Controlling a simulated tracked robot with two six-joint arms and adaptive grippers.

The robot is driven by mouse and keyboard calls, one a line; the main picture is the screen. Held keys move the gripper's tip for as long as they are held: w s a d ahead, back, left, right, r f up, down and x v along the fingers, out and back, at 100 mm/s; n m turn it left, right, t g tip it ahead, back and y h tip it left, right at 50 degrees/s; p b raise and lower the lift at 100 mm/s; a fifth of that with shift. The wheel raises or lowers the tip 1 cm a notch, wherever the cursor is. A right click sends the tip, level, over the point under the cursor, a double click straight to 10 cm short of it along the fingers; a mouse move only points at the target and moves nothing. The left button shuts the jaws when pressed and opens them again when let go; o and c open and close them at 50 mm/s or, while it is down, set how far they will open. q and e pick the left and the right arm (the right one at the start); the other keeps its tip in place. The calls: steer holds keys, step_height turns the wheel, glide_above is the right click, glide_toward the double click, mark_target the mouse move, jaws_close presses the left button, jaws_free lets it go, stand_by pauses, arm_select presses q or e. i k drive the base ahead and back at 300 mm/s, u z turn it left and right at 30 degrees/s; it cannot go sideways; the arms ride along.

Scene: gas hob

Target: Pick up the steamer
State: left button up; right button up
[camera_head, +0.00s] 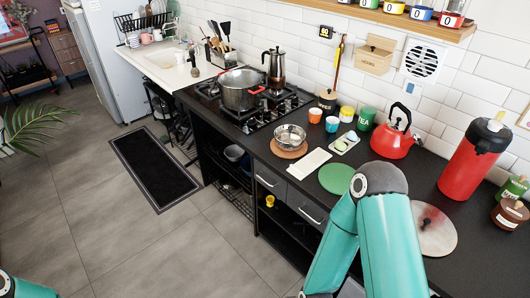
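I cannot tell for certain which vessel is the steamer. A large steel pot (240,92) with red handles stands upright on the gas hob (265,116). A smaller steel bowl or basket (290,136) sits on a round wooden board on the black counter, in front of the hob. Neither gripper shows. Only a teal piece of my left arm is at the bottom left corner. My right arm's teal links and grey joint rise at the lower right, over the counter's front edge, apart from both vessels.
A red kettle (393,135), several cups, a white cloth (309,163), a green round mat (336,178) and a red flask (473,155) crowd the black counter (482,245). The floor at left is mostly clear.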

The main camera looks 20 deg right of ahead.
mark_target(287, 137)
steer(key=u, duration=0.65)
steer(key=k, duration=0.65)
steer(key=u, duration=0.65)
steer(key=i, duration=1)
steer(key=z, duration=0.6)
steer(key=i, duration=1.2)
steer(key=z, duration=1.15)
steer(key=i, duration=0.8)
steer(key=z, duration=0.6)
steer(key=k, duration=0.85)
steer(key=z, duration=0.25)
steer(key=i, duration=0.85)
steer(key=u, duration=0.05)
